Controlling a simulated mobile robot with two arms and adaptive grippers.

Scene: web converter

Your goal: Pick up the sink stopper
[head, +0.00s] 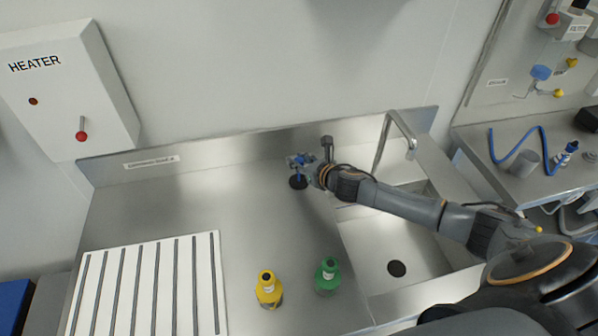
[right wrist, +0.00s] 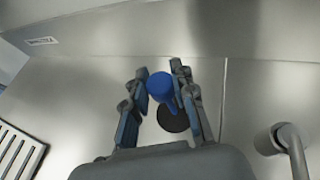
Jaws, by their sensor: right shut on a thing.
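The sink stopper (head: 298,182) has a dark round base and a blue handle. It stands on the steel counter near the back wall, left of the sink. My right gripper (head: 300,162) is at the stopper from above, shut on its blue handle. In the right wrist view the blue handle (right wrist: 160,86) is between the two fingers of the right gripper (right wrist: 158,80), and the black base (right wrist: 173,121) shows below it. I cannot tell whether the base touches the counter. My left gripper is not in view.
The sink (head: 415,240) with a dark drain hole (head: 396,268) is right of the stopper, with a tall faucet (head: 388,140) behind. A yellow bottle (head: 268,291) and a green bottle (head: 327,277) stand in front. A slotted white rack (head: 222,290) is at left. The counter middle is clear.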

